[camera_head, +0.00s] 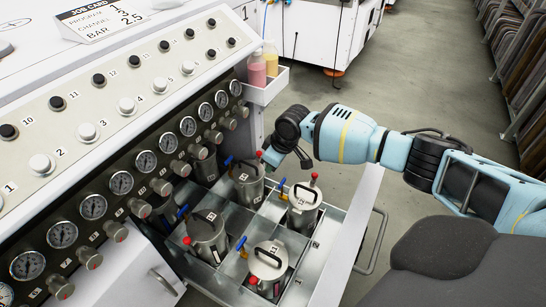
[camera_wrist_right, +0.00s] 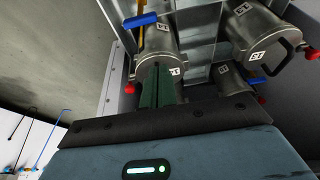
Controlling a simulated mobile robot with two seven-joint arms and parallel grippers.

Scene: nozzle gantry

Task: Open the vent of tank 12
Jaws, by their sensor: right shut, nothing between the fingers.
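Several steel tanks with lids, red knobs and blue levers stand in an open drawer: a back one (camera_head: 246,185), a right one (camera_head: 303,217), a left one (camera_head: 207,243) and a front one (camera_head: 267,268). Their number labels are too small to read surely, so I cannot tell which is tank 12. My right gripper (camera_head: 287,157) is shut and empty, above the drawer's back right side near the back tank. In the right wrist view its green fingers (camera_wrist_right: 162,75) appear in front of a tank (camera_wrist_right: 158,45) with a blue lever (camera_wrist_right: 140,21). My left gripper is not in view.
A panel (camera_head: 120,183) with gauges and knobs runs along the left. The drawer's right wall (camera_head: 347,240) carries a handle (camera_head: 373,243). A white bin (camera_head: 268,90) with bottles hangs behind the gripper. Open floor (camera_head: 405,80) lies at the back right.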

